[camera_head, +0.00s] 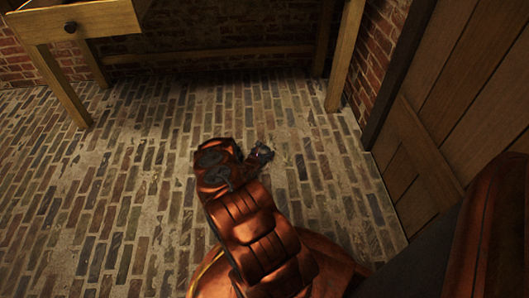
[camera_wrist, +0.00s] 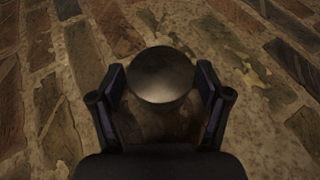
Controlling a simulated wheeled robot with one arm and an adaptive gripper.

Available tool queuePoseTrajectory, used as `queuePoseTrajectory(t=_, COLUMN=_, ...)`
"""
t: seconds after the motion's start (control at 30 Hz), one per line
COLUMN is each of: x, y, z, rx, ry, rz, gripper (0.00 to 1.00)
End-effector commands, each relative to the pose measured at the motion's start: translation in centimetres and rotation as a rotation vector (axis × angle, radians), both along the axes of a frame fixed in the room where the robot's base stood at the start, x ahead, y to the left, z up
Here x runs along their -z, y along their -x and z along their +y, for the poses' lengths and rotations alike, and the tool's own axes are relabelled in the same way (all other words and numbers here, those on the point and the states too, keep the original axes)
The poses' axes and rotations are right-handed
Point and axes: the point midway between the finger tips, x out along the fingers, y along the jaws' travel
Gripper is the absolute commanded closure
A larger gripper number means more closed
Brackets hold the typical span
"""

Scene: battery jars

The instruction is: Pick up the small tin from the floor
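The small tin (camera_wrist: 163,73) shows in the wrist view as a round, dull metal lid seen from above, upright on the brick floor. My gripper (camera_wrist: 162,92) has one dark finger on each side of it. The fingers are apart, and a narrow gap seems to show between each finger pad and the tin. Its lower part is in shadow. In the head view my gripper (camera_head: 262,153) is low over the floor, beyond my copper-coloured arm. I cannot make out the tin there.
A wooden table (camera_head: 90,20) with a drawer stands at the back left, its legs on the floor. A brick wall (camera_head: 215,40) is behind it. A wooden door (camera_head: 455,110) is at the right. The brick floor (camera_head: 130,170) to the left is clear.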

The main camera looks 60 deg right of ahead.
Motion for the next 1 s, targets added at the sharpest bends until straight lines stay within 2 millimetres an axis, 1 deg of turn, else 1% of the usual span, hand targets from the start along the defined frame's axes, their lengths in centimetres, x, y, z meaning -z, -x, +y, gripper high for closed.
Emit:
queuePoseTrajectory(t=0.03, x=0.0, y=0.0, z=0.0, rx=0.000, ry=0.000, rz=0.000, gripper=0.33)
queuePoseTrajectory(t=0.07, x=0.0, y=0.0, z=0.0, rx=0.000, ry=0.000, rz=0.000, gripper=0.36)
queuePoseTrajectory(t=0.47, x=0.0, y=0.0, z=0.0, rx=0.000, ry=0.000, rz=0.000, gripper=0.78)
queuePoseTrajectory(t=0.77, x=-0.2, y=0.0, z=0.0, rx=0.000, ry=0.000, rz=0.000, gripper=0.78)
queuePoseTrajectory(t=0.87, x=-0.9, y=0.0, z=0.0, rx=0.000, ry=0.000, rz=-0.001, gripper=0.78)
queuePoseTrajectory(t=1.0, x=-2.6, y=-0.1, z=0.0, rx=0.000, ry=0.001, rz=-0.001, gripper=0.78)
